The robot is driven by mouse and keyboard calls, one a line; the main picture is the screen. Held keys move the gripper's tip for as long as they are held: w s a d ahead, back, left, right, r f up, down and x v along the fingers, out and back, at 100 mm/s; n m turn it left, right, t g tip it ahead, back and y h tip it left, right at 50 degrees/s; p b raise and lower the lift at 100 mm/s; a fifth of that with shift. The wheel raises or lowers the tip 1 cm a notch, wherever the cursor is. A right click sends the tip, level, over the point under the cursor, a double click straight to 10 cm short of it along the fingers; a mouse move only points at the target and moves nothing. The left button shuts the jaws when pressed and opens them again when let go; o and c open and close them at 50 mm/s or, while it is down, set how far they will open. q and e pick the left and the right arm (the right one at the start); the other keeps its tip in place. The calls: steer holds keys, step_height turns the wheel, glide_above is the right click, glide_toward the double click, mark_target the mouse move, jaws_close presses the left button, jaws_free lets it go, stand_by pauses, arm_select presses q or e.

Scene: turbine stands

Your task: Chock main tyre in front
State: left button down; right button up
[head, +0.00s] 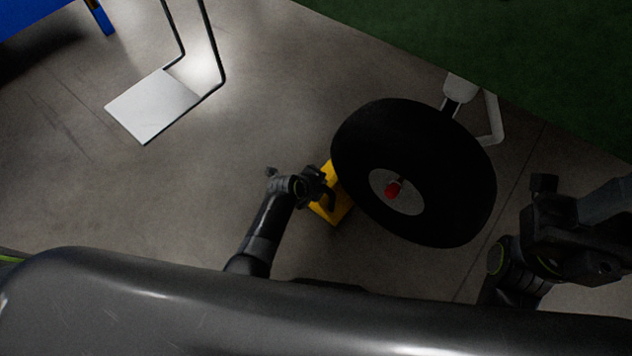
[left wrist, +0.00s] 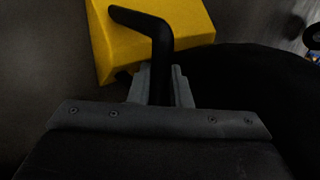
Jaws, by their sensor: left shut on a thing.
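The main tyre (head: 352,150) is a large black wheel with a grey hub and a red centre, standing on the concrete floor right of the middle in the head view. The yellow chock (head: 338,210) is on the floor at the tyre's left side, very close to it; I cannot tell whether they touch. My left gripper (head: 325,188) is shut on the chock's black handle, which shows between its fingers in the left wrist view (left wrist: 160,45). The tyre's dark side fills the right of that view. My right arm (head: 560,240) is at the right; its fingertips are not clear.
A white-grey plate (head: 152,105) with black bent bars stands at the upper left. A blue object (head: 30,14) is in the top left corner. A white strut (head: 461,88) rises behind the tyre. Green ground (head: 500,40) lies beyond the concrete. The floor left of the chock is clear.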

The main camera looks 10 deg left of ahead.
arm_select(q)
steer(key=shift+d+r, duration=0.1)
steer(key=shift+d, duration=0.15)
steer(key=c, duration=1.3)
jaws_free()
steer(key=shift+s, duration=0.1)
steer(key=shift+o, duration=1.2)
steer(key=shift+s, duration=0.1)
steer(key=o, duration=0.4)
steer(key=shift+o, duration=0.2)
